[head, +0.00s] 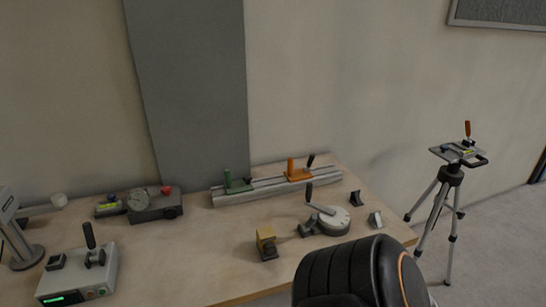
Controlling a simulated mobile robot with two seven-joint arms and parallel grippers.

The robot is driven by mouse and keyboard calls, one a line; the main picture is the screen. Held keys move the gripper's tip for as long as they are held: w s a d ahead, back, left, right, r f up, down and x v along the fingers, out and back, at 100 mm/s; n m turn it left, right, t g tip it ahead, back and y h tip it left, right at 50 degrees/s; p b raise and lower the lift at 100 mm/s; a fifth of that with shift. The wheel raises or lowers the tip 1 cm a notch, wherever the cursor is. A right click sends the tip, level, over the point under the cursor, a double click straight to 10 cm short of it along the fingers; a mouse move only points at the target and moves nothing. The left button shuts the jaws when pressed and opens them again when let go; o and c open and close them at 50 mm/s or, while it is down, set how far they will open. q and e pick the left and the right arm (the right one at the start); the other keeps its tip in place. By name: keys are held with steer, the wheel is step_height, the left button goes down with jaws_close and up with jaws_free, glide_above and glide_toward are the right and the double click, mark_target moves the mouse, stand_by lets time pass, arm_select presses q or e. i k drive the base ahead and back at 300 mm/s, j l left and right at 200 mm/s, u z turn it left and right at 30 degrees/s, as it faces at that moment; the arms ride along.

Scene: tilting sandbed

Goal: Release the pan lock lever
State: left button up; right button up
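A tripod (449,205) stands on the floor to the right of the table. Its head carries a flat grey plate (458,153) with a yellow-green mark, an upright orange-handled lever (467,130) and a dark handle (480,161) at its right side. Which of these parts is the pan lock lever is too small to tell. Neither of my grippers is in view. A black rounded part of my own arm fills the bottom centre, apart from the tripod in the picture.
The wooden table (185,262) holds a rail (275,187) with green and orange clamps, a round crank dial (333,220), a yellowish block (266,243), a gauge box (155,203) and a joystick box (80,275). Floor right of the tripod is clear.

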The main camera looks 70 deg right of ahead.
mark_target(312, 221)
steer(key=z, duration=2.4)
